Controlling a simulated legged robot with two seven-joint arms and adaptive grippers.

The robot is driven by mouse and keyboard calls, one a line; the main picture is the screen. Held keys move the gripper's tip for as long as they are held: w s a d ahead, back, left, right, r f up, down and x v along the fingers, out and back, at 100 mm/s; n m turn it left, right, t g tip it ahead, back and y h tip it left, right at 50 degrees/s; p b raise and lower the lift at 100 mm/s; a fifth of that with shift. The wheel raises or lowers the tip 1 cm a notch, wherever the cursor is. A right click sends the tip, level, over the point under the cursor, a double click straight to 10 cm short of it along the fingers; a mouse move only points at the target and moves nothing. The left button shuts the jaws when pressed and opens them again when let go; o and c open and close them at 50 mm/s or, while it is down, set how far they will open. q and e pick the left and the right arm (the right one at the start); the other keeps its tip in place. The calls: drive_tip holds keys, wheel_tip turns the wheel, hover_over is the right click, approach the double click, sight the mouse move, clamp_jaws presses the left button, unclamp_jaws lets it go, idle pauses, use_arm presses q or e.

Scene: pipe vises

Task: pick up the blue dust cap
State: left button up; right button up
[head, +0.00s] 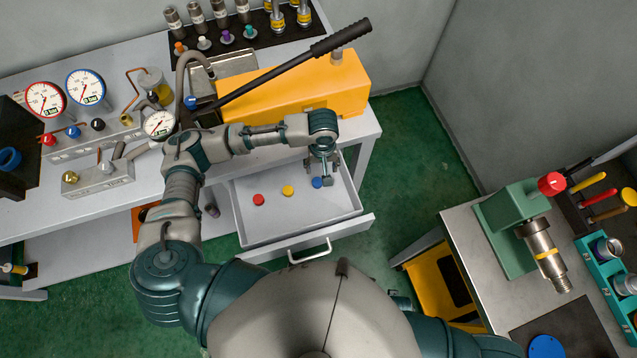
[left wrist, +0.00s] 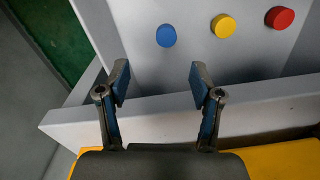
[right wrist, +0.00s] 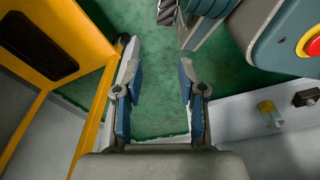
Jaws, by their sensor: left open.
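The blue dust cap (head: 317,183) lies on the floor of the open drawer, at the right end of a row of caps. In the left wrist view the blue cap (left wrist: 166,36) sits ahead of the fingertips, roughly in line with the gap between them. My left gripper (head: 324,168) is over the drawer, close to the blue cap. The left wrist view shows its fingers (left wrist: 159,82) apart with nothing between them. My right gripper (right wrist: 161,73) is open and empty, away from the drawer above green floor. I cannot make it out in the head view.
A yellow cap (head: 288,190) and a red cap (head: 259,200) lie left of the blue one. The drawer's walls (head: 358,212) surround them. Above is the bench with a yellow pump (head: 300,92) and its long lever. A second bench with a green vise (head: 510,228) stands right.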

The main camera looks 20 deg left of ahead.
use_arm(q)
approach(316, 183)
drive_tip(key=shift+w+d+f+b, duration=0.2)
drive_tip(key=shift+d+f+b, duration=0.2)
drive_tip(key=shift+d+f, duration=0.55)
drive_tip(key=f, duration=0.1)
drive_tip(key=a+f, duration=0.1)
drive_tip(key=f, duration=0.1)
drive_tip(key=a+f+b, duration=0.1)
drive_tip(key=shift+s+a+f, duration=0.2)
drive_tip(key=shift+f, duration=0.15)
drive_tip(key=d+f, duration=0.1)
drive_tip(key=d+f+b, duration=0.1)
drive_tip(key=f, duration=0.1)
drive_tip(key=shift+d, duration=0.2)
drive_tip(key=shift+a, duration=0.15)
drive_tip(key=shift+a+f, duration=0.1)
drive_tip(key=shift+a, duration=0.45)
drive_tip(key=c, duration=0.8)
drive_tip(key=shift+a, duration=0.25)
drive_tip(key=shift+c, duration=1.2)
drive_tip(key=shift+d, duration=0.1)
use_arm(e)
drive_tip(key=w+a+r, duration=0.2)
drive_tip(key=w+r, duration=0.2)
drive_tip(key=r, duration=0.2)
drive_tip(key=shift+w+a+r, duration=0.2)
drive_tip(key=shift+w+r, duration=0.1)
drive_tip(key=shift+w, duration=0.1)
